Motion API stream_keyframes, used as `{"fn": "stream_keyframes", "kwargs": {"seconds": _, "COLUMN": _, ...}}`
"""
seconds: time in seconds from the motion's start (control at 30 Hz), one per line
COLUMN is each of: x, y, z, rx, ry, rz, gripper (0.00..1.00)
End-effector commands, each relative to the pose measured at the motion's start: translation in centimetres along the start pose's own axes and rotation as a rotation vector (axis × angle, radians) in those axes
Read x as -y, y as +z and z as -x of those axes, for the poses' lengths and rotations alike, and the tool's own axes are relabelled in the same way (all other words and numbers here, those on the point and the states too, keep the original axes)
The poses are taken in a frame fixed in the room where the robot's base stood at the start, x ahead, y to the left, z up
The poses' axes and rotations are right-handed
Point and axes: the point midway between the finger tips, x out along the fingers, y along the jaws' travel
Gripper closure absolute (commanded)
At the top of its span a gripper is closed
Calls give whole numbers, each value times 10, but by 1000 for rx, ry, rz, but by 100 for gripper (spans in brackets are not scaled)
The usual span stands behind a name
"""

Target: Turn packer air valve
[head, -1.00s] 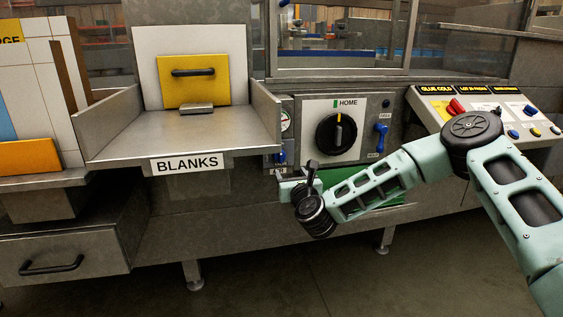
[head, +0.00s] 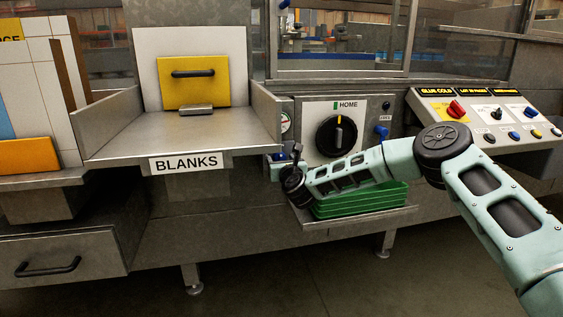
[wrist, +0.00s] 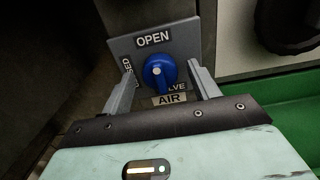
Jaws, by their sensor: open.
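The air valve is a blue round knob (wrist: 160,71) on a grey plate marked OPEN, VALVE and AIR, with a partly covered label on its left side. A pale mark shows on the knob's face. In the wrist view my gripper (wrist: 163,78) is open, with one finger on each side of the knob. I cannot tell if the fingers touch it. In the head view my gripper (head: 281,168) is beside the panel, under the right edge of the BLANKS tray, and the knob is mostly hidden there.
The BLANKS tray (head: 125,140) juts out at upper left. A green crate (head: 395,197) sits on a shelf below my arm. A button console (head: 495,125) stands at right.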

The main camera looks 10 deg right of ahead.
Motion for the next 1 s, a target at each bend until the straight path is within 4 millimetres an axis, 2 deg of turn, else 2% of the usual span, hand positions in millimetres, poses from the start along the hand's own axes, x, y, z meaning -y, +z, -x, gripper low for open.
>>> {"fn": "stream_keyframes", "kwargs": {"seconds": 0.07, "x": 0, "y": 0, "z": 0, "rx": 0, "ry": 0, "rz": 0, "gripper": 39}}
{"fn": "stream_keyframes", "kwargs": {"seconds": 0.1, "x": 0, "y": 0, "z": 0, "rx": 0, "ry": 0, "rz": 0, "gripper": 45}}
{"fn": "stream_keyframes", "kwargs": {"seconds": 0.23, "x": 0, "y": 0, "z": 0, "rx": 0, "ry": 0, "rz": 0, "gripper": 81}}
{"fn": "stream_keyframes", "kwargs": {"seconds": 0.27, "x": 0, "y": 0, "z": 0, "rx": 0, "ry": 0, "rz": 0, "gripper": 84}}
{"fn": "stream_keyframes", "kwargs": {"seconds": 0.67, "x": 0, "y": -1, "z": 0, "rx": 0, "ry": 0, "rz": 59, "gripper": 84}}
{"fn": "stream_keyframes", "kwargs": {"seconds": 1.0, "x": -1, "y": 0, "z": 0, "rx": 1, "ry": 1, "rz": 308, "gripper": 84}}
